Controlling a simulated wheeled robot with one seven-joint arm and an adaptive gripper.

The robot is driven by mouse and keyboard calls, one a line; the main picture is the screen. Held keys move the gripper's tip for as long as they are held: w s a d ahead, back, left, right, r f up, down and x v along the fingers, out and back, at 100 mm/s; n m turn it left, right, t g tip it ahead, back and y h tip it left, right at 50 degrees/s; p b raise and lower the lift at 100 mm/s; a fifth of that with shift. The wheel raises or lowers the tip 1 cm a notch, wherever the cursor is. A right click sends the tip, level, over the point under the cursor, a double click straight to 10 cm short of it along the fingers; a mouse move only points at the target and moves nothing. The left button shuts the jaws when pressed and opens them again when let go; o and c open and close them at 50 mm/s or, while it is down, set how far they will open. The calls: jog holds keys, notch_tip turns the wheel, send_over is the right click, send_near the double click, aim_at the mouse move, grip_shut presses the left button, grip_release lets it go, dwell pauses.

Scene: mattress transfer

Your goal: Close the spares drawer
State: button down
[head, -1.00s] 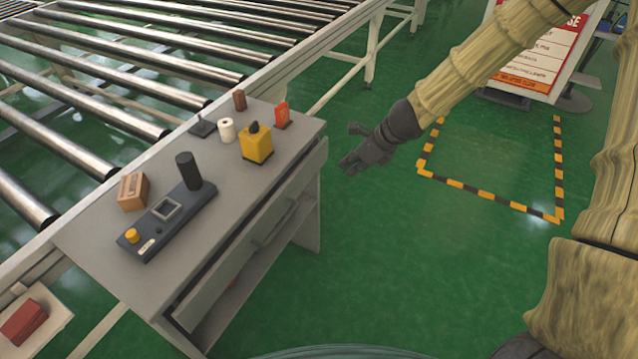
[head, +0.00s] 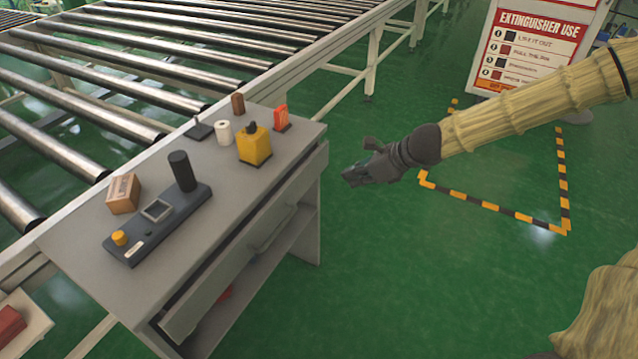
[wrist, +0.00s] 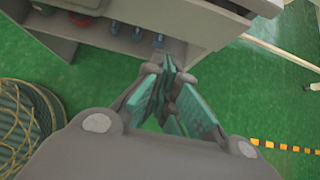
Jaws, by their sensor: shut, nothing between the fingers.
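The spares drawer (head: 245,250) is the long grey front under the top of the grey workbench (head: 80,240), with a bar handle (head: 272,230) along it. Its front stands a little out past the bench edge, so it looks slightly open; its inside is hidden in the head view. My gripper (head: 350,178) is shut and empty, in the air to the right of the drawer's far end and apart from it. In the wrist view the closed fingers (wrist: 168,75) point toward the grey bench, above the green floor.
On the bench top stand a yellow block (head: 254,147), a control box (head: 155,225), a cardboard box (head: 123,193) and small items. A roller conveyor (head: 130,75) runs behind. Open green floor lies right of the bench, with a sign (head: 535,45) beyond.

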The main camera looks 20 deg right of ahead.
jog(key=b, duration=0.4)
send_near(308, 186)
notch_tip(308, 186, down, 3)
jog(key=shift+w+a, duration=1.1)
jog(key=shift+a, duration=0.15)
